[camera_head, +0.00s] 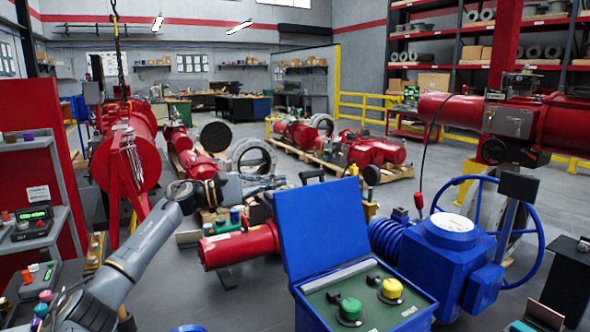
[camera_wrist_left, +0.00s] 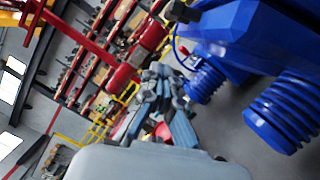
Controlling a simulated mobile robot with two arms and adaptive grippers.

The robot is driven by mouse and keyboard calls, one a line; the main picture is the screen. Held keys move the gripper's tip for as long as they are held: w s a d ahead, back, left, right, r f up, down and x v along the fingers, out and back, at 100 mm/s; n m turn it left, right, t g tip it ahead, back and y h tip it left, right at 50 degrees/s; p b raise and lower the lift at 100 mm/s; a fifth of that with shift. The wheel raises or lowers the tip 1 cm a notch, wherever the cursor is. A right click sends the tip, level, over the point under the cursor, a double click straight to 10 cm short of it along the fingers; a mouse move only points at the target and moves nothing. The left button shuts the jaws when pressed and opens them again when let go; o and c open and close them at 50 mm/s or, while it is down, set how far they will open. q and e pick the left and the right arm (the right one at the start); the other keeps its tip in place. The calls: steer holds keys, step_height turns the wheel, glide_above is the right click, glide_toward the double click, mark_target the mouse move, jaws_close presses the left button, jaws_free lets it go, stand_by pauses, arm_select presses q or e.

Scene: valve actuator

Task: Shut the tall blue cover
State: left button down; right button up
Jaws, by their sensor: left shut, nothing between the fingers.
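The tall blue cover (camera_head: 325,228) stands open and upright at the back of a blue control box (camera_head: 410,322). The box's green panel carries a green knob (camera_head: 349,309) and a yellow knob (camera_head: 391,289). My left gripper (camera_head: 280,183) is shut and empty, just left of the cover's upper left corner; a small gap seems to lie between them. It also shows in the left wrist view (camera_wrist_left: 165,92), with large blue parts (camera_wrist_left: 240,38) beyond; I cannot tell whether the cover is among them. My right gripper is not in view.
A blue valve actuator (camera_head: 450,250) with a ribbed bellows and a blue handwheel (camera_head: 533,235) stands right of the box. A red cylinder (camera_head: 240,245) lies left of the cover. A red shelf unit (camera_head: 40,180) stands at the left. Grey floor (camera_head: 240,295) shows left of the box.

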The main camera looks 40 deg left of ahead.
arm_select(q)
steer(key=d+p, duration=0.1)
steer(key=w+d+r+p, duration=0.1)
steer(key=d+p, duration=0.1)
steer(key=d+r+p, duration=0.1)
steer(key=d, duration=0.1)
steer(key=shift+w+d, duration=0.15)
steer(key=shift+w, duration=0.25)
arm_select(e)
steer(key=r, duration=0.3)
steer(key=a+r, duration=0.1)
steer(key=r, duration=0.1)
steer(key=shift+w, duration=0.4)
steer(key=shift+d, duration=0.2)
